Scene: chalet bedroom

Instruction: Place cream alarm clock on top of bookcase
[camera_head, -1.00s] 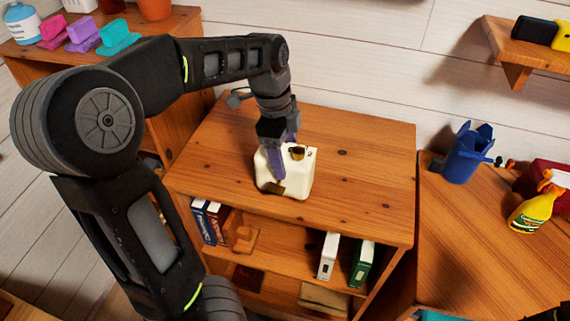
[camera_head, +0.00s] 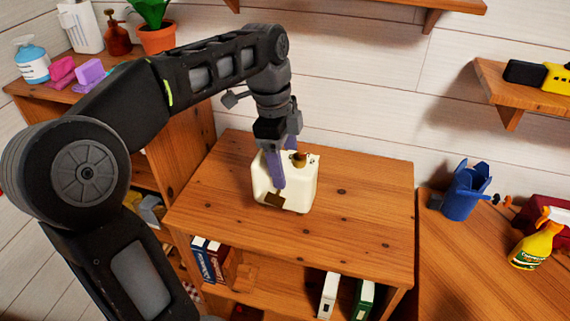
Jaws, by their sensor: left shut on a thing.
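The cream alarm clock (camera_head: 300,190) is a boxy off-white block with brass-coloured parts. It is at the top of the wooden bookcase (camera_head: 362,215), near the middle of its top board. I cannot tell whether its underside touches the board. My left gripper (camera_head: 277,172) comes down from above and is shut on the clock, with purple fingers against it. Part of the clock is hidden behind the fingers. My right gripper is not in view.
Books (camera_head: 328,294) stand on the shelf below the top. At right, a table holds a blue cup (camera_head: 466,190) and a yellow spray bottle (camera_head: 540,240). A wall shelf (camera_head: 510,92) juts out at upper right. The bookcase top around the clock is clear.

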